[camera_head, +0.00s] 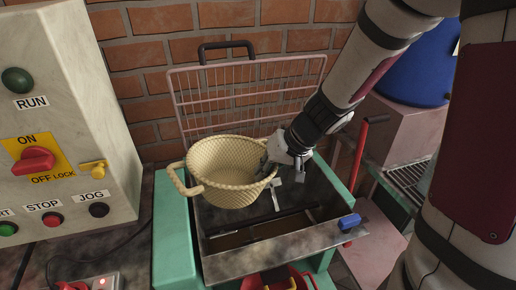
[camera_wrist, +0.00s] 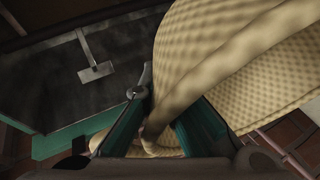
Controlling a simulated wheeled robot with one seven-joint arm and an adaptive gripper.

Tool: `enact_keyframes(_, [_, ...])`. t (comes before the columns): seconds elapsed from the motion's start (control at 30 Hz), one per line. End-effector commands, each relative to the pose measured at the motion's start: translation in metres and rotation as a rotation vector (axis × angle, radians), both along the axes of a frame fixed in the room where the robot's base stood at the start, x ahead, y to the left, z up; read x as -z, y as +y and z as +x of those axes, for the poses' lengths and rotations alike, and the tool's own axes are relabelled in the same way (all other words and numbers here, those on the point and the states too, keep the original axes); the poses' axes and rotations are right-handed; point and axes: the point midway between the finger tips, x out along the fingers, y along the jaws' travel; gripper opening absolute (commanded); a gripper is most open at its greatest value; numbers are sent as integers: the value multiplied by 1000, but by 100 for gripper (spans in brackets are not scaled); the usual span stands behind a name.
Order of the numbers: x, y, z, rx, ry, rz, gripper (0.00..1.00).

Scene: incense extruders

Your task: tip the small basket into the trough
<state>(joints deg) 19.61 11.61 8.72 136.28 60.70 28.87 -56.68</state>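The small basket (camera_head: 225,175) is pale yellow and woven, with a loop handle at its left. It hangs over the back left part of the trough, its opening facing mostly up. My gripper (camera_head: 270,168) is at its right side, shut on the right handle. In the wrist view the basket (camera_wrist: 245,60) fills the upper right, and its handle passes between the fingers of my gripper (camera_wrist: 160,128). I cannot make out loose contents in it. The trough (camera_head: 345,232) is a dark metal bin between green sides; it also shows in the wrist view (camera_wrist: 60,95).
A pink wire guard (camera_head: 290,85) with a black handle stands behind the trough. A control panel (camera_head: 70,110) with buttons is at the left. A blue clip (camera_head: 349,221) sits on the trough's front right edge. A red lever (camera_head: 365,145) and blue drum (camera_head: 415,70) are at the right.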

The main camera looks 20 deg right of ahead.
Motion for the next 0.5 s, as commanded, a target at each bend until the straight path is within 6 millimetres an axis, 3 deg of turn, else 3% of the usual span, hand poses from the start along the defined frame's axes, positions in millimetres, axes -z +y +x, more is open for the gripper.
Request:
enact_keyframes(0.33, [2, -5, 2, 0, -55, -149, 0])
enact_keyframes(0.5, [-10, -6, 1, -1, -56, -151, 0])
